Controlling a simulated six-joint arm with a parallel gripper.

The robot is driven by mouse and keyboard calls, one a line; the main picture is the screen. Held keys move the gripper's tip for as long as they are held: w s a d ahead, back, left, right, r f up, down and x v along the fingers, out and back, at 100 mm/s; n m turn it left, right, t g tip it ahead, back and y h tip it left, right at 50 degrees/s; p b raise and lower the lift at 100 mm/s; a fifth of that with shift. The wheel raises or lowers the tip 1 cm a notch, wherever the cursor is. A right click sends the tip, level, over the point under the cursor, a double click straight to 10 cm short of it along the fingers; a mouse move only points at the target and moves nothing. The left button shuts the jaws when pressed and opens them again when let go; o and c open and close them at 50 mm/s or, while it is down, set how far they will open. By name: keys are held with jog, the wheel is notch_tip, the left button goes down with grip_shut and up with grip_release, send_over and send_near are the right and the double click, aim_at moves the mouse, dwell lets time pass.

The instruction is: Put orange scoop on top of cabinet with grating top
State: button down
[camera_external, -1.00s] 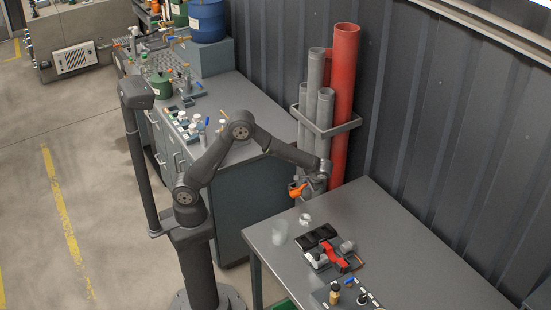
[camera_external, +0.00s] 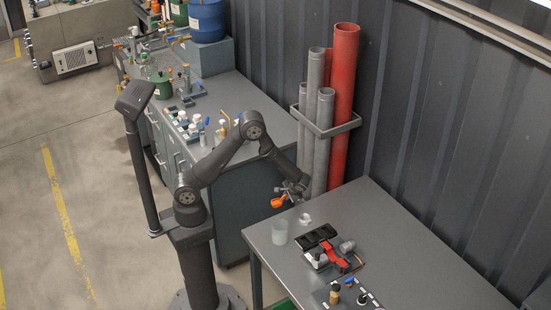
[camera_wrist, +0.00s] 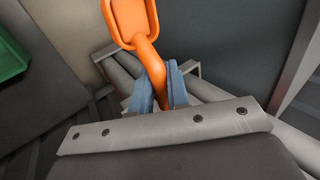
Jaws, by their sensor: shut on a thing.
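The orange scoop (camera_external: 279,202) hangs in the air, held by my gripper (camera_external: 292,190), near the gap between the long grey cabinet (camera_external: 232,190) and the grey table. In the wrist view my gripper's blue-grey fingers (camera_wrist: 162,88) are shut on the handle of the scoop (camera_wrist: 132,18), whose wide end points away from the fingers. The long grey cabinet has drawers at its front and small items on top. I cannot make out a grating on its top in these views.
The grey table (camera_external: 425,255) holds a translucent cup (camera_external: 279,231), a black tray (camera_external: 315,236) and a red tool (camera_external: 332,254). Grey pipes and a red pipe (camera_external: 343,110) stand by the wall. A green bin (camera_wrist: 12,48) is low down.

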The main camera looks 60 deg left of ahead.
notch_tip(320, 180, up, 28)
jog(key=r, duration=0.1)
jog(key=d+f+m+t+h, duration=0.25)
jog(key=d+m, duration=0.65)
jog(key=d, duration=0.8)
jog(key=d+f+m+t+h, duration=0.1)
jog(key=d+m+t+h, duration=0.3)
jog(key=d+m, duration=0.95)
jog(key=s+d+r+m+g+h, duration=0.15)
jog(key=s+d+m, duration=0.35)
jog(key=d, duration=0.7)
jog(key=s+d+m+g+h, duration=0.2)
jog(key=s+d+m+h, duration=0.1)
jog(key=s+d, duration=0.65)
jog(key=s+d+r+m+g+h, duration=0.15)
jog(key=s+d+m, duration=0.3)
jog(key=d, duration=0.85)
send_near(366, 285)
jog(key=shift+w+d+r+g+h, duration=0.1)
jog(key=shift+w+d+g+h, duration=0.15)
jog(key=shift+d, duration=0.2)
jog(key=shift+w+d+r+g+h, duration=0.1)
jog(key=shift+w+d+g+h, duration=0.1)
jog(key=shift+d, duration=0.25)
jog(key=shift+f, duration=2.05)
